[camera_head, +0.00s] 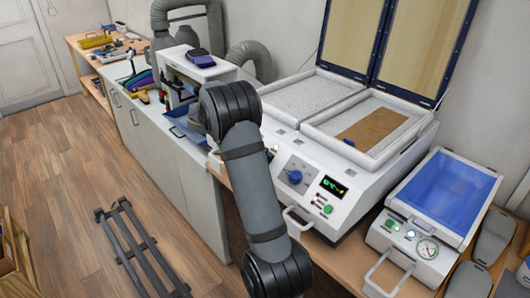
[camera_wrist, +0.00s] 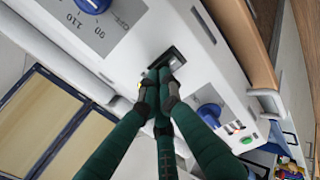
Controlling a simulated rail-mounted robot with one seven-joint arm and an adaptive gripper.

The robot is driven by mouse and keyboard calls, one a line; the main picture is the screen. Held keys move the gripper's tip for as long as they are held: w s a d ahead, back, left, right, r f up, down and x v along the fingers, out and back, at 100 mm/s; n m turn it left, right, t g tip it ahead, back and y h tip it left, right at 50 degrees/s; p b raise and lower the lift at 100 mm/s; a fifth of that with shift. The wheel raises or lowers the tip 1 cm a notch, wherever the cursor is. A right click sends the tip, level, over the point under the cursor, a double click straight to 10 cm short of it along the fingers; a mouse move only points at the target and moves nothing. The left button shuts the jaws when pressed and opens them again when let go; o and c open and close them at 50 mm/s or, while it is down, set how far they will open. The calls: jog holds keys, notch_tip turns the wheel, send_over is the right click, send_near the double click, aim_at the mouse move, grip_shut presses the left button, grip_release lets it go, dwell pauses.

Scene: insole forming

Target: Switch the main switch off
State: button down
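In the wrist view, a black switch in a dark rectangular frame (camera_wrist: 178,58) sits on the white front panel of the heating machine (camera_wrist: 145,40). I take it as the main switch; its on or off position cannot be made out. In the head view, my arm hides the switch and gripper, while the machine's lit green display (camera_head: 333,187) shows.
The machine has a blue dial knob (camera_head: 295,177) and a white front handle (camera_head: 298,221). The wrist view shows another blue knob (camera_wrist: 208,113) and a green button (camera_wrist: 247,140) beside the fingers. A vacuum press with a blue top (camera_head: 450,190) stands right.

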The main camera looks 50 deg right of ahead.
jog(key=shift+a+f, duration=0.35)
jog(key=shift+a, duration=0.1)
jog(key=shift+w, duration=0.1)
jog(key=shift+a+r, duration=0.1)
jog(key=shift+r, duration=0.1)
jog(key=shift+a+r, duration=0.2)
jog(key=shift+r, duration=0.05)
jog(key=a+f+b+v, duration=0.1)
jog(key=v, duration=1.2)
jog(key=shift+w+a, duration=0.1)
